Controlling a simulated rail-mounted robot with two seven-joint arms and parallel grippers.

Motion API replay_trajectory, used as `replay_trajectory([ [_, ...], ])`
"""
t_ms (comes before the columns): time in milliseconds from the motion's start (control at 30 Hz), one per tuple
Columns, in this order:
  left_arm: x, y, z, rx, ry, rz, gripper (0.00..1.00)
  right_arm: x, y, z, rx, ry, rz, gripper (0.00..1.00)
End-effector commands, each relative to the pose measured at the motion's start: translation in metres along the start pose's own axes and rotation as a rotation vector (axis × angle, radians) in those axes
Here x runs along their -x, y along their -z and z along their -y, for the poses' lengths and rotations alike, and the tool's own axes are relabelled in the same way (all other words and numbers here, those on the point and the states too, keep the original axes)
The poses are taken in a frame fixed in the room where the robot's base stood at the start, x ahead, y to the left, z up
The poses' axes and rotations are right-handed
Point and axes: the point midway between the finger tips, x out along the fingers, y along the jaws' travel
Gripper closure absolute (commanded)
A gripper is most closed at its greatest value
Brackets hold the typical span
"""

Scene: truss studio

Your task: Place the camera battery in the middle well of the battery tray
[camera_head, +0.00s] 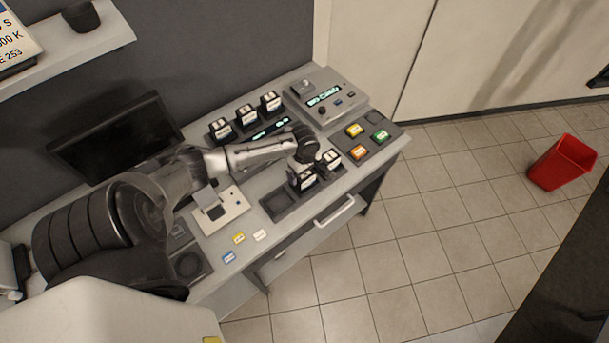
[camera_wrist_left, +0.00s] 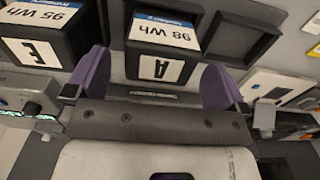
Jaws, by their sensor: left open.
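The battery tray (camera_head: 276,206) lies at the front of the bench, with a row of wells. The left-hand well in the head view is empty; it also shows as an empty dark well in the wrist view (camera_wrist_left: 238,38). A dark battery with a white label marked A and 98 Wh (camera_wrist_left: 160,52) stands in the middle well (camera_head: 301,179). My left gripper (camera_wrist_left: 155,80) is open, its purple fingers on either side of this battery's near end. Contact and full seating cannot be judged. A second battery, marked E and 95 Wh (camera_wrist_left: 42,48), stands beside it (camera_head: 331,158).
Several batteries stand in a charger (camera_head: 246,115) behind the tray. A console with a lit display (camera_head: 325,97) is at the back right, beside a pad with coloured cards (camera_head: 380,135). A monitor (camera_head: 115,135) stands at the left. A red bin (camera_head: 562,162) is on the floor.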

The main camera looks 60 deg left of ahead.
Motion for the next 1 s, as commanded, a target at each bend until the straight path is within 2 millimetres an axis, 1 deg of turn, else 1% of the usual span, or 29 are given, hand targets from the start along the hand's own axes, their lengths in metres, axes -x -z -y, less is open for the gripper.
replay_trajectory([
  [33,0.011,0.0,0.0,-0.001,-0.003,0.0,0.0,0.002,0.0,0.0,0.001,-0.001,0.0,0.57],
  [100,0.024,0.001,0.0,-0.003,-0.003,-0.002,0.0,0.003,0.001,-0.001,0.002,-0.001,0.0,0.57],
  [300,0.056,0.0,0.0,-0.001,-0.002,0.0,0.0,0.004,0.001,-0.003,0.008,-0.006,0.001,0.57],
  [433,0.069,0.0,0.0,-0.001,-0.002,-0.001,0.0,0.004,0.001,-0.003,0.01,-0.008,0.002,0.57],
  [500,0.073,-0.001,0.0,-0.003,0.0,0.0,0.0,0.004,0.001,-0.003,0.01,-0.008,0.002,0.57],
  [567,0.073,-0.004,0.003,-0.026,-0.001,0.001,0.0,0.004,0.001,-0.003,0.01,-0.007,0.002,0.57],
  [667,0.063,-0.024,0.016,-0.147,-0.003,0.006,0.0,0.004,0.001,-0.003,0.009,-0.007,0.002,0.57],
  [767,0.045,-0.06,0.043,-0.389,-0.018,0.012,0.0,0.004,0.001,-0.002,0.006,-0.004,0.001,0.57],
  [833,0.033,-0.091,0.069,-0.604,-0.043,0.016,0.0,0.004,0.001,-0.001,0.004,-0.003,0.001,0.57],
  [867,0.029,-0.105,0.081,-0.701,-0.057,0.016,0.0,0.004,0.001,-0.001,0.003,-0.002,0.0,0.57],
  [900,0.026,-0.122,0.096,-0.828,-0.079,0.015,0.0,0.004,0.001,-0.001,0.002,-0.001,0.0,0.57],
  [1000,0.027,-0.159,0.133,-1.12,-0.139,-0.002,0.0,0.004,0.001,0.0,0.0,0.0,0.0,0.57],
])
